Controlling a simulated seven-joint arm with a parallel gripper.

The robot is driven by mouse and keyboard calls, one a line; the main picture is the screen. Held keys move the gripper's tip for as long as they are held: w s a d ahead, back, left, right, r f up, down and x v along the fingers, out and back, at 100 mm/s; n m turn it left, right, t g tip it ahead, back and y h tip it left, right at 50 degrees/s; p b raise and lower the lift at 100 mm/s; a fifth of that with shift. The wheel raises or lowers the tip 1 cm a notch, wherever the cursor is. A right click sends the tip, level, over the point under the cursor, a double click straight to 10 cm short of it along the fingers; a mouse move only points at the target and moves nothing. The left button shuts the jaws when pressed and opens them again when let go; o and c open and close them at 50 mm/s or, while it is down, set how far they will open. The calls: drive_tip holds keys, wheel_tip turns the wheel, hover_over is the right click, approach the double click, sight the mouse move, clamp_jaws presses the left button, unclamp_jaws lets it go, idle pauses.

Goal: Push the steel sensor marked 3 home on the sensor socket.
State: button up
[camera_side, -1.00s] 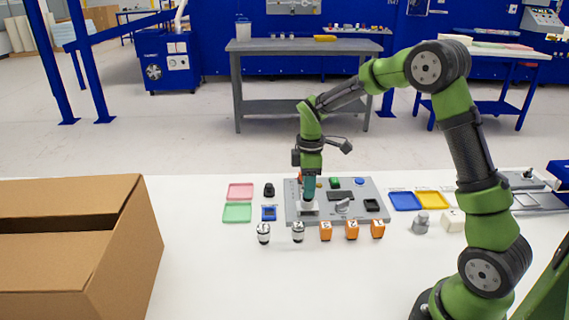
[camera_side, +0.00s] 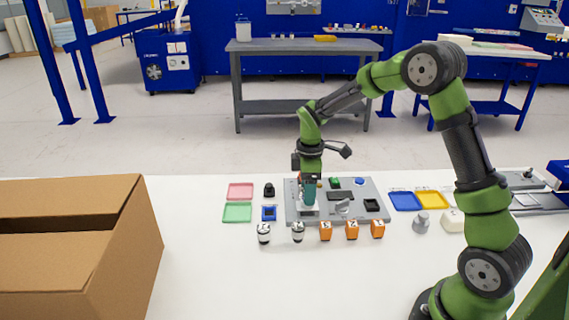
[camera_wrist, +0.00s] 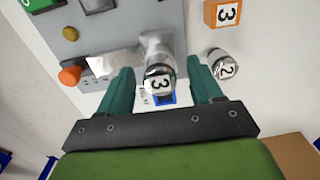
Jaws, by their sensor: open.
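The steel sensor marked 3 (camera_wrist: 158,84) shows between my fingers in the wrist view, its numbered end toward the camera. My gripper (camera_wrist: 163,73) is open, with one teal finger on each side of the sensor and a visible gap to each. In the side view my gripper (camera_side: 309,201) points down at the left part of the grey board (camera_side: 355,217). The sensor is mostly hidden there behind the fingers. The sensor socket is hidden beneath it, so I cannot tell how deep the sensor sits.
Two other steel sensors (camera_side: 263,233) (camera_side: 298,232) and several orange cubes (camera_side: 351,230) stand in front of the board. A blue square part (camera_side: 269,213) and pink and green trays (camera_side: 237,213) lie left of it. A cardboard box (camera_side: 75,240) stands at far left.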

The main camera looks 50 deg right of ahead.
wheel_tip(320, 180, up, 16)
drive_tip(key=s+a+m+t, duration=0.2)
drive_tip(key=s+a+m, duration=0.1)
drive_tip(key=s, duration=0.3)
drive_tip(key=s+a+m+t+y, duration=0.1)
drive_tip(key=s+a+m+t, duration=0.1)
drive_tip(key=s+a+m, duration=0.2)
drive_tip(key=s+a+r+m+t+y, duration=0.1)
drive_tip(key=s+a+m+t, duration=0.2)
drive_tip(key=s+m, duration=0.3)
drive_tip(key=s+a, duration=0.1)
drive_tip(key=s, duration=0.3)
drive_tip(key=shift+a, duration=0.25)
